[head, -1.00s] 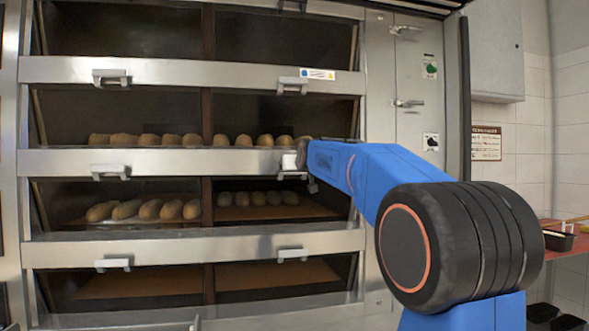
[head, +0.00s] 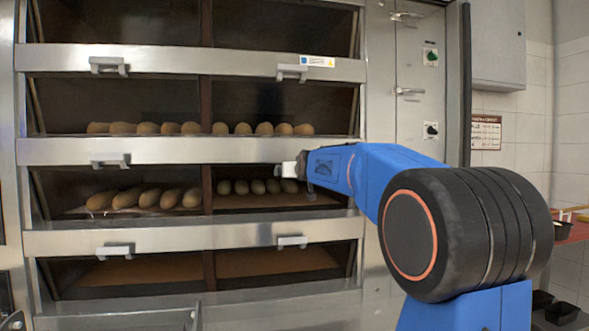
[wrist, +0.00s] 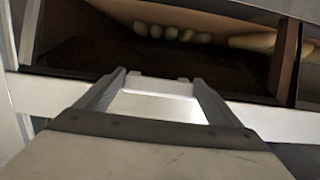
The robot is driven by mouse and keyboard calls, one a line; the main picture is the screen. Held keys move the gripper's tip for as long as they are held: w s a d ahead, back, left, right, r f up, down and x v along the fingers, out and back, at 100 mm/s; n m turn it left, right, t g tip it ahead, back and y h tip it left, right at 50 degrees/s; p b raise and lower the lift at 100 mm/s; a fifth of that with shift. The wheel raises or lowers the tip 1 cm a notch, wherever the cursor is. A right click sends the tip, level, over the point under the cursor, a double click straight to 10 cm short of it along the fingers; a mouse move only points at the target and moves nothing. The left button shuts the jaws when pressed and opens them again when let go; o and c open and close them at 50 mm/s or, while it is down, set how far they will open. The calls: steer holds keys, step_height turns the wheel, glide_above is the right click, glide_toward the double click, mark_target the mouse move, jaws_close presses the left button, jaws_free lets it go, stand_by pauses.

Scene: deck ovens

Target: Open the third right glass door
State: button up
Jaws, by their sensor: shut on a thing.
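The oven front has wide steel rails with pairs of dark glass doors and small metal handles. My gripper (head: 290,168) is at the right-hand handle position of the third rail (head: 200,151), slightly below that rail's face. In the wrist view my gripper (wrist: 158,88) has its two fingers on either side of a pale metal handle (wrist: 158,104) and is shut on it. Most of this handle is hidden by my gripper in the head view. The right compartment (head: 268,202) beneath holds several buns (head: 258,187). I cannot tell how far its glass door has swung.
Other handles jut from the rails, including the lower right one (head: 292,242) and the left one (head: 110,160) on the same rail. A steel control panel (head: 412,150) stands to the right. A red table (head: 575,231) is at the far right.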

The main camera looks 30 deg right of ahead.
steer(key=shift+w+f, duration=0.25)
steer(key=shift+f, duration=0.4)
steer(key=shift+d, duration=0.1)
steer(key=o, duration=1.4)
steer(key=shift+w+f, duration=0.1)
steer(key=shift+c, duration=0.2)
steer(key=v, duration=1.7)
steer(key=shift+s+r, duration=0.25)
